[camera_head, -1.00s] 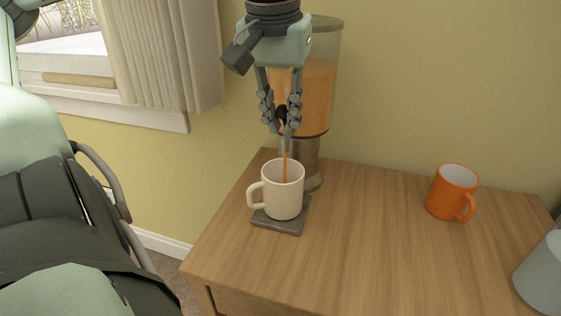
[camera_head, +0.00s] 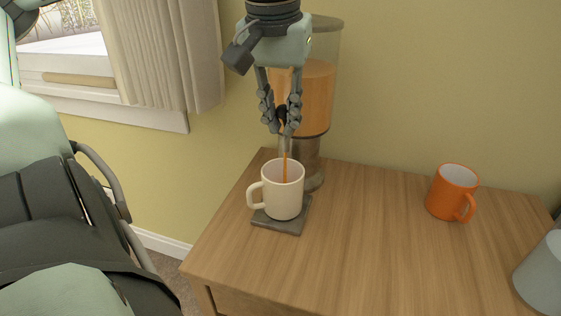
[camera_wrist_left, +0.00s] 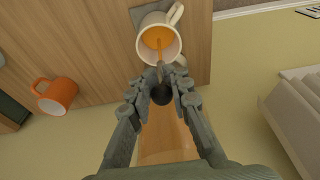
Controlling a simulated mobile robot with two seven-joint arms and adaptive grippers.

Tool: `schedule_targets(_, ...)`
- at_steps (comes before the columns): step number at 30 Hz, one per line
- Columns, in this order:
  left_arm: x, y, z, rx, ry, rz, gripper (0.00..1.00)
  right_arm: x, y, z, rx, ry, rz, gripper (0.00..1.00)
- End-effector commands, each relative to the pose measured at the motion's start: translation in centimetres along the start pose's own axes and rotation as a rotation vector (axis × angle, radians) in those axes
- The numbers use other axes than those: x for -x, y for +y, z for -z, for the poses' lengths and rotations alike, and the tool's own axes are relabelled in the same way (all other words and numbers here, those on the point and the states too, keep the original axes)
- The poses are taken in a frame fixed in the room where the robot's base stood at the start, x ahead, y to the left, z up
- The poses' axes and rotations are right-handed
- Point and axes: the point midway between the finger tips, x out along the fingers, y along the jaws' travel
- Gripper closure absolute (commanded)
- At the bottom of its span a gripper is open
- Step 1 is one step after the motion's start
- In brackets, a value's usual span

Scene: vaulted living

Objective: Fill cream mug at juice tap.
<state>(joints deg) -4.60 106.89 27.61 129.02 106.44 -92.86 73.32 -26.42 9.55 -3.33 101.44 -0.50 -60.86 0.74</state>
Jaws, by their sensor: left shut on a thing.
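The cream mug (camera_head: 284,196) stands upright on a dark square coaster (camera_head: 291,226) on the wooden table, its handle to the left. A thin orange stream of juice (camera_head: 285,168) falls from the tap into it. In the left wrist view the mug (camera_wrist_left: 146,30) holds orange juice (camera_wrist_left: 158,38). The juice dispenser (camera_head: 320,92) stands behind, its clear tank partly filled with orange juice. My left gripper (camera_head: 284,122) is shut on the dark tap knob (camera_wrist_left: 161,94) above the mug. My right gripper is not in view.
An orange mug (camera_head: 452,193) stands on the right of the wooden table (camera_head: 365,250). A grey object (camera_head: 543,275) is at the right edge. The table's middle is clear. A curtain (camera_head: 162,55) hangs at the left.

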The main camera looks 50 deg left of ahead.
Motion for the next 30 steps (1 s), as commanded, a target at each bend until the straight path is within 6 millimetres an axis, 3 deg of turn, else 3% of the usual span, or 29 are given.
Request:
schedule_targets(8,0.3,0.0,0.4,0.002,0.004,-0.001,1.00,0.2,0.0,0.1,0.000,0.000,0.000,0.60)
schedule_targets(22,0.5,0.0,3.3,0.003,0.006,0.000,1.00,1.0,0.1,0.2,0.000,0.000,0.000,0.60)
schedule_targets(23,0.4,0.0,3.2,0.002,0.006,-0.001,0.79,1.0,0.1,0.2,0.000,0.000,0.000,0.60)
schedule_targets(27,0.4,0.0,3.1,0.001,0.004,-0.001,0.61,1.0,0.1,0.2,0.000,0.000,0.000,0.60)
schedule_targets(30,0.4,0.0,3.0,0.001,0.002,-0.001,0.59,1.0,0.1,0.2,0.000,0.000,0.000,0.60)
